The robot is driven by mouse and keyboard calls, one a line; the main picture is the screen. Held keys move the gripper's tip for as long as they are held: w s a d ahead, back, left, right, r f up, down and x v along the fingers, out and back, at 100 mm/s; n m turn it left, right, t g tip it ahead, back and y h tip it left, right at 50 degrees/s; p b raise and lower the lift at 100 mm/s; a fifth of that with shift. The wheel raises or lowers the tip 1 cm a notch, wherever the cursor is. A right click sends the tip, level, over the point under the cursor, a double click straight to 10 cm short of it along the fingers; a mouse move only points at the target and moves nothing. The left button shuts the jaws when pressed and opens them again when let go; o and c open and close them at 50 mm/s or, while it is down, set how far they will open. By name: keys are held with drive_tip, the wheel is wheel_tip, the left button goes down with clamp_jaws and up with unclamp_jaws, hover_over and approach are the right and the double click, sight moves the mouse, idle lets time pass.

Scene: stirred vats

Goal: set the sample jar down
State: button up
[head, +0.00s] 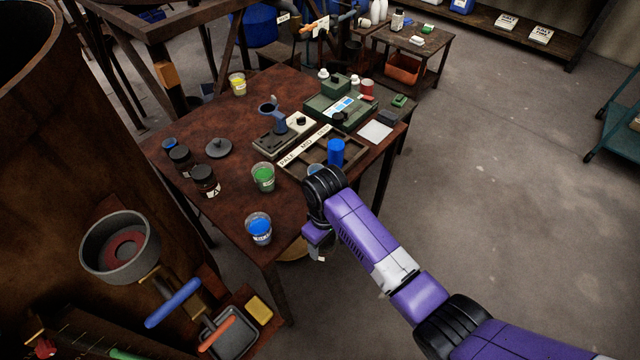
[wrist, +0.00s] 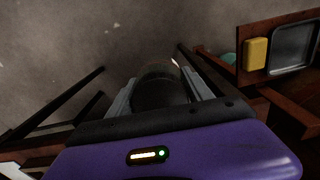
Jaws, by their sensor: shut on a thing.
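My gripper (wrist: 160,88) is shut on a jar (wrist: 160,72), taken to be the sample jar. In the wrist view the jar has a dark lower part and a clear, glassy far end, and it sits between two pale grey fingers. Bare floor shows beyond it. In the head view my gripper (head: 318,248) hangs just off the table's near right edge, and the jar is mostly hidden there. A wooden sorting tray (head: 290,160) with a pale label strip lies on the table (head: 225,185); a blue cylinder (head: 336,152) stands in it.
Cups of green (head: 263,178) and blue (head: 259,229) stand near the table's front edge. Dark-lidded jars (head: 205,181) stand at the left. A dark green case (head: 342,108) and white card (head: 376,131) lie at the back right. The table's left middle has bare room.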

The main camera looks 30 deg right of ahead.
sight(327, 256)
drive_tip(key=f+m, duration=0.1)
drive_tip(key=s+f+m, duration=0.1)
drive_tip(key=f, duration=0.1)
drive_tip(key=f+m, duration=0.1)
drive_tip(key=f, duration=0.1)
drive_tip(key=shift+s+f+m, duration=0.15)
drive_tip(key=shift+s+m, duration=0.15)
drive_tip(key=shift+m, duration=0.1)
drive_tip(key=shift+w+d, duration=0.1)
